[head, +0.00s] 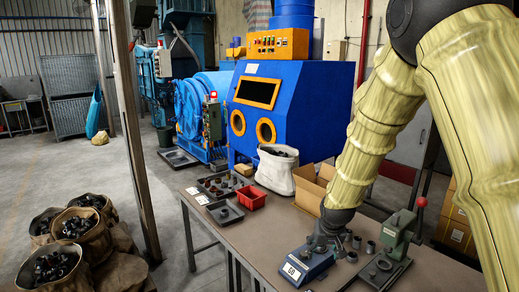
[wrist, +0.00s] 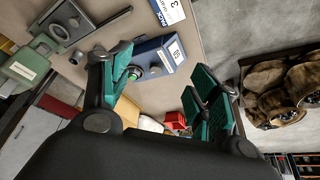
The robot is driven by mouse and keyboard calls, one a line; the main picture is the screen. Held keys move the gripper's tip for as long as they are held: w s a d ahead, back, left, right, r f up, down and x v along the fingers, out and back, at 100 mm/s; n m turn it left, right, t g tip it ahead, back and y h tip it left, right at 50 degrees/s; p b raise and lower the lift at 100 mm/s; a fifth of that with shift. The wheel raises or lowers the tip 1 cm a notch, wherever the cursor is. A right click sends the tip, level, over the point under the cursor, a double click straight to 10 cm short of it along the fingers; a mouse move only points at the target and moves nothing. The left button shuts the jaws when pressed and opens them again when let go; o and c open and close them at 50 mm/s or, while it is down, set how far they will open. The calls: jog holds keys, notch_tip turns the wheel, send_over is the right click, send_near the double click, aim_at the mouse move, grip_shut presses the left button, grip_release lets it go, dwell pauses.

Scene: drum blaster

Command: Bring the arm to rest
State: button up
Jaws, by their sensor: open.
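My arm, in a yellowish sleeve, reaches down from the upper right in the head view. My gripper (head: 322,236) is above the workbench (head: 232,247), beside and partly in front of a blue box with a white "GO" label (head: 308,266). In the wrist view my gripper (wrist: 165,78) is open, its teal-padded fingers wide apart with nothing held between them. I cannot tell whether a finger touches the box.
A green press with a red-knobbed lever (head: 398,232) stands right of my gripper, with small grey cylinders (head: 351,257) nearby. Behind are a cardboard box (head: 310,190), a white sack (head: 274,173), a red bin (head: 251,198) and dark trays. The bench's left front is clear.

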jog(key=s+f+g+b, duration=0.1)
jog(key=s+f+b, duration=0.1)
jog(key=s+f, duration=0.5)
jog(key=s+f+b, duration=0.1)
jog(key=s+f, duration=0.2)
jog(key=f, duration=0.8)
jog(key=s+f+g+b, duration=0.15)
jog(key=s+f, duration=0.35)
jog(key=f, duration=0.5)
jog(key=s+d+f+b, duration=0.1)
jog(key=s+f, duration=0.4)
jog(key=s, duration=0.4)
jog(key=s+d+f+g+b, duration=0.1)
jog(key=s+f, duration=0.4)
jog(key=s, duration=0.5)
jog(key=s+f+g+b, duration=0.1)
jog(key=s+f+b, duration=0.2)
jog(key=s+f, duration=0.3)
jog(key=s, duration=0.4)
jog(key=shift+d, duration=0.4)
